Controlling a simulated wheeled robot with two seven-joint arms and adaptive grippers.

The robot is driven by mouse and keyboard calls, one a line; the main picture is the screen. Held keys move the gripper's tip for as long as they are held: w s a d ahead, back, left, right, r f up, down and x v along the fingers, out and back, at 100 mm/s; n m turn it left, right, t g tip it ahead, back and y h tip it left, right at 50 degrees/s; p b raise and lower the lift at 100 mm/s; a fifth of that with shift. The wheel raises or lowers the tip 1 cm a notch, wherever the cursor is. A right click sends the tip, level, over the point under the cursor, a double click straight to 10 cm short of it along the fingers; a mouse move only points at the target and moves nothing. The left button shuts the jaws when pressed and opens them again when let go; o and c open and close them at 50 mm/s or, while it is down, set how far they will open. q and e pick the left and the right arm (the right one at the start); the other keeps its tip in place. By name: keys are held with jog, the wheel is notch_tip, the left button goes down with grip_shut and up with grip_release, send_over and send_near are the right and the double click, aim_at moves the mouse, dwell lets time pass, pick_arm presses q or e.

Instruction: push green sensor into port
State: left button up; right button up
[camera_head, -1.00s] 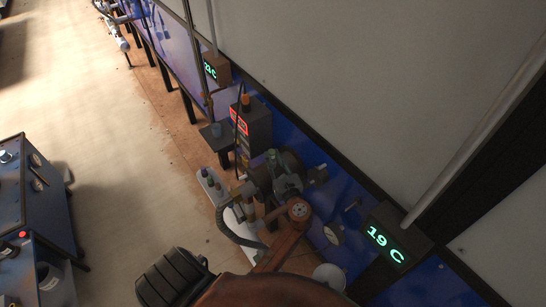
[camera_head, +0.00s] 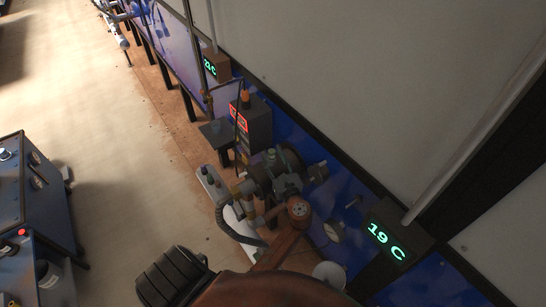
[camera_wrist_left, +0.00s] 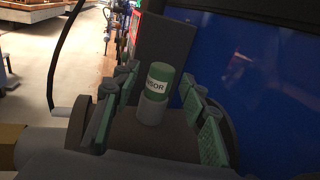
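The green sensor (camera_wrist_left: 158,80) stands out in the left wrist view as a short cylinder with a green top, a white label band and a grey lower part. It stands between the two green-padded fingers of my left gripper (camera_head: 280,170). The fingers are spread, and gaps show on both sides of the sensor. The port cannot be made out; whatever is under the sensor is hidden or too dark. My right gripper does not show in either view.
A dark box with red displays (camera_head: 252,122) stands just beyond my left gripper. A pale tray (camera_head: 212,187) with several small cylinders lies to its left. Open floor (camera_head: 110,170) lies left.

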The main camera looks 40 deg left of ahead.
pick_arm(q)
notch_tip(320, 180, up, 10)
dwell(0.7)
dwell(0.4)
